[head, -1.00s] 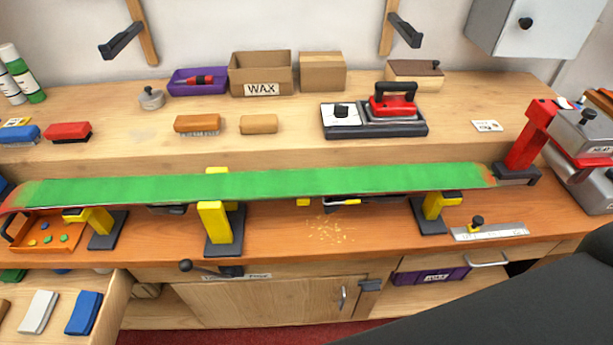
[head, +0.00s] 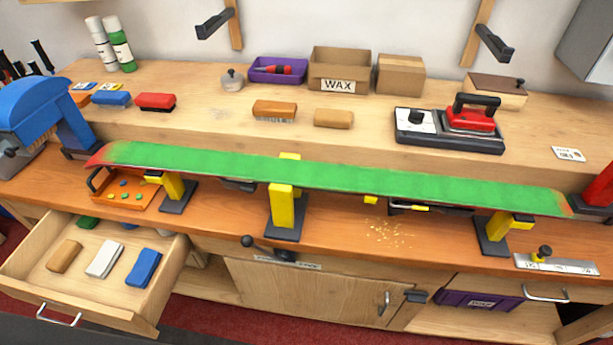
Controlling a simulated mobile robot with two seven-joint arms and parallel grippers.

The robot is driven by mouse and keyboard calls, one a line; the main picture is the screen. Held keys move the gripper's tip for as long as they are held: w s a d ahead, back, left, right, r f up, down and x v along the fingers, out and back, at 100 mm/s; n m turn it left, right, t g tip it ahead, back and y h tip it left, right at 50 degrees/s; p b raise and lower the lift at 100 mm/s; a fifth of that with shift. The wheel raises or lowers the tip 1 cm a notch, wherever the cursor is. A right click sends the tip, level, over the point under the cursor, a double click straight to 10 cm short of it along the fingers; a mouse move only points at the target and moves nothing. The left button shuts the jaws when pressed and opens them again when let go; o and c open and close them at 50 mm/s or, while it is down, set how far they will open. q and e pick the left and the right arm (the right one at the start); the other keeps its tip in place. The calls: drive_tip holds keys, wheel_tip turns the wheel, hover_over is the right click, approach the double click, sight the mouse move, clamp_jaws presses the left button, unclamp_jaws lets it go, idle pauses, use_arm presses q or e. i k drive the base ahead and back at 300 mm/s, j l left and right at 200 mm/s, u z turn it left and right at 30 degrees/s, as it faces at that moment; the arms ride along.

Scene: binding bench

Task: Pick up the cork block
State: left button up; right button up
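Two tan-brown blocks show in the head view, and I cannot tell for sure which is cork. One brown block (head: 64,256) lies in the open drawer at the lower left, left of a white block (head: 104,259) and a blue block (head: 143,267). The other tan block (head: 333,118) lies on the raised back shelf, right of a wooden brush (head: 274,111). Neither of my grippers is in view.
The open drawer (head: 30,294) juts out at the lower left. A long green-based ski or board (head: 330,179) spans the bench on yellow supports. A red iron (head: 470,120) stands on the shelf at right. Shavings (head: 390,236) lie on the bench.

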sight(68, 250)
drive_tip(key=k+j, duration=0.1)
drive_tip(key=j, duration=0.25)
drive_tip(key=k+j, duration=0.1)
drive_tip(key=j, duration=0.25)
drive_tip(key=i, duration=0.5)
drive_tip(key=k, duration=0.5)
drive_tip(key=u, duration=2)
drive_tip(key=i+l, duration=0.1)
drive_tip(key=l, duration=0.2)
drive_tip(key=i+l, duration=0.15)
drive_tip(key=l, duration=0.2)
